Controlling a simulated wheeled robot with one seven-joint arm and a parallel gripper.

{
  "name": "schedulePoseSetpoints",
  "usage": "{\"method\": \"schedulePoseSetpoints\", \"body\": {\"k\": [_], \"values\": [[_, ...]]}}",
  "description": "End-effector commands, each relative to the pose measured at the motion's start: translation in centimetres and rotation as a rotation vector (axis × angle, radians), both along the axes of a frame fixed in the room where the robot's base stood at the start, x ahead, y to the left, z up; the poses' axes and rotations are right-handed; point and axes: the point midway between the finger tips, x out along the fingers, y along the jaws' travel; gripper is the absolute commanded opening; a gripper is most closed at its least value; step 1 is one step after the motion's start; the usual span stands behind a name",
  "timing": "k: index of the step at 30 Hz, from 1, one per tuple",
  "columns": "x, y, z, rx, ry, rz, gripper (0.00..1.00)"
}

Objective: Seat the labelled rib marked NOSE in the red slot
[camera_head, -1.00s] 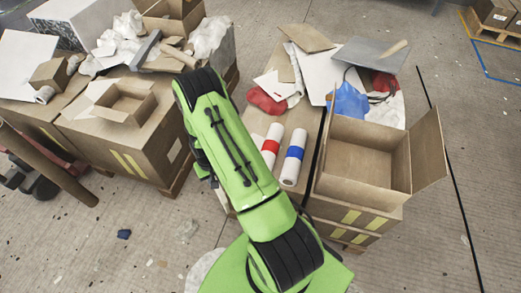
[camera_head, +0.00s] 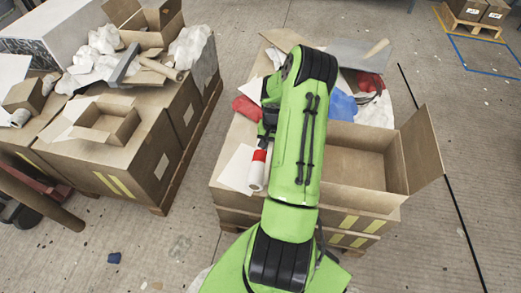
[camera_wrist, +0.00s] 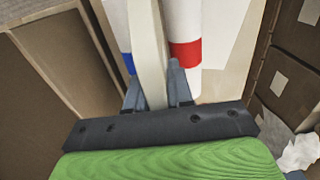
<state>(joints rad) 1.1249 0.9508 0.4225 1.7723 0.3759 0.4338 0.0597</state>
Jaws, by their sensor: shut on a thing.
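My gripper (camera_wrist: 155,76) is shut on a pale cream strip (camera_wrist: 148,45), which runs away from between its fingers. I cannot read a NOSE label on the strip. In the wrist view the strip lies between a white roll with a red band (camera_wrist: 186,52) and a white roll with a blue band (camera_wrist: 118,25). The red-banded roll also shows in the head view (camera_head: 258,170), just below my gripper (camera_head: 267,132). In the head view my arm hides the blue-banded roll and the held strip. I cannot make out a red slot.
An open carton (camera_head: 413,165) stands right of my arm. Red cloth (camera_head: 248,107) and blue plastic (camera_head: 341,104) lie on the stack near it. Large cardboard boxes (camera_head: 135,160) stand at left, with floor (camera_head: 180,238) between the stacks.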

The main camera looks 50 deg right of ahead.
Motion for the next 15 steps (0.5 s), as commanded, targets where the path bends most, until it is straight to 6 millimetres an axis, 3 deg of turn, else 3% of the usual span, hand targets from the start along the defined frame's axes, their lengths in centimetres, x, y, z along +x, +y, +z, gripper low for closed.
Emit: {"method": "schedulePoseSetpoints", "body": {"k": [1,4,9,15], "values": [[-0.1,0.2,0.6,0.003,0.001,0.0,0.0],[-0.1,0.3,-0.2,0.001,0.0,0.001,0.0],[-0.2,0.3,-4.6,0.004,0.001,-0.001,0.0],[-0.1,0.3,-7.4,0.001,0.0,0.001,0.0]]}}
